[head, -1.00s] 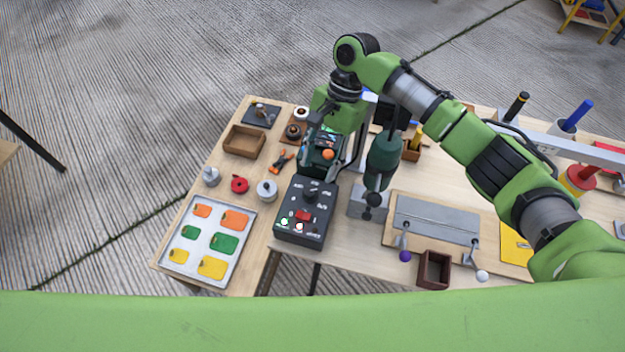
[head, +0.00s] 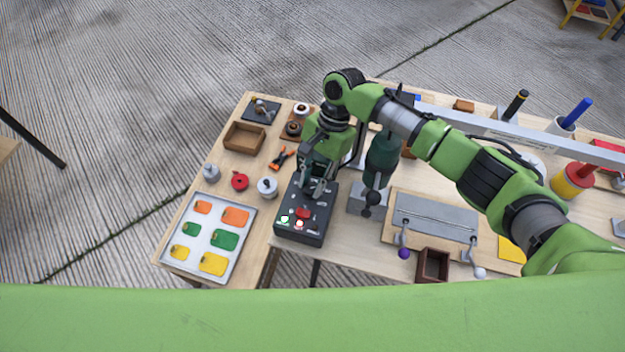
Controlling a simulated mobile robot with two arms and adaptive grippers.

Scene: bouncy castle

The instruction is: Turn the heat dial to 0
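The dark control box (head: 306,228) stands on the wooden table in the head view. It has a red switch (head: 303,213), a green-lit and a red-lit button near its front, and pale markings. The heat dial was on its upper part and is now mostly hidden by my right gripper (head: 318,190). My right gripper points down over the dial with its fingers on either side of it. Whether the fingers touch the dial is too small to tell. My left gripper is not in view.
A tray of coloured pieces (head: 245,213) lies at left. Grey knobbed weights (head: 267,187), a red round part (head: 240,181) and orange-handled pliers (head: 283,158) lie nearby. A wooden tray (head: 245,137) is further back.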

